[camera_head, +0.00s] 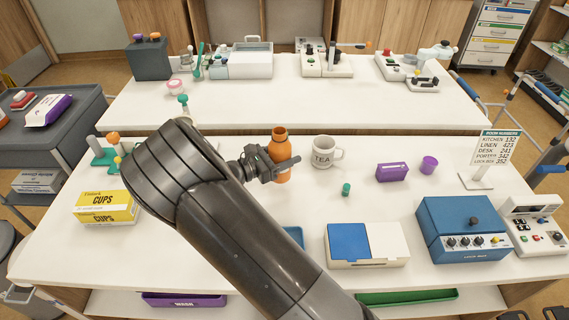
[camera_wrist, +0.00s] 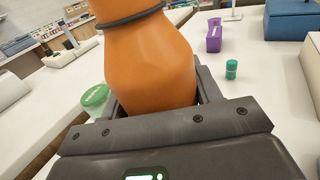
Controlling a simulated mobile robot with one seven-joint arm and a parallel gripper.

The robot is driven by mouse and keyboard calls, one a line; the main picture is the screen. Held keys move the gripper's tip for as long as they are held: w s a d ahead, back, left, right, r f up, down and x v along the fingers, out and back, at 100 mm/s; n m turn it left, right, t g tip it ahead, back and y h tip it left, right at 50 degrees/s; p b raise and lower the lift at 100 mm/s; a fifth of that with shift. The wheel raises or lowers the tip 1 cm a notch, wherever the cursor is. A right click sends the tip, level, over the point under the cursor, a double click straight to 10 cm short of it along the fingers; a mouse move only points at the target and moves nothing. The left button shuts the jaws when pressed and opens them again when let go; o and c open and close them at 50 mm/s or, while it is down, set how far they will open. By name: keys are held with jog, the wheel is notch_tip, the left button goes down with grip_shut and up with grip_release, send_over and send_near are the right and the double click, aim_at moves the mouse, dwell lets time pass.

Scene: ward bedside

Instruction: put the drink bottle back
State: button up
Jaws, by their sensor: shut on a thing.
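The drink bottle (camera_head: 281,146) is orange with a dark ring near its neck. It stands upright on or just above the near white table (camera_head: 250,215); I cannot tell whether its base touches. My gripper (camera_head: 272,164) is shut around the bottle's body from the left side. In the wrist view the orange bottle (camera_wrist: 150,65) fills the space between the fingers of my gripper (camera_wrist: 155,108). Part of the bottle is hidden behind the gripper.
A white TEA mug (camera_head: 325,153) stands close to the bottle's right. A small green-capped vial (camera_head: 346,189), a purple box (camera_head: 392,172) and a purple cup (camera_head: 428,165) are farther right. A two-part blue and white box (camera_head: 367,246) sits in front. A yellow CUPS box (camera_head: 106,207) is left.

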aim_at(270, 152)
jog(key=shift+f, duration=2.05)
jog(key=shift+f, duration=0.1)
jog(key=o, duration=1.2)
jog(key=shift+c, duration=0.2)
jog(key=shift+s+a, duration=0.1)
jog(key=shift+a, duration=0.15)
jog(key=v, duration=0.3)
notch_tip(270, 152, up, 7)
jog(key=shift+d+r, duration=0.15)
jog(key=shift+d, duration=0.05)
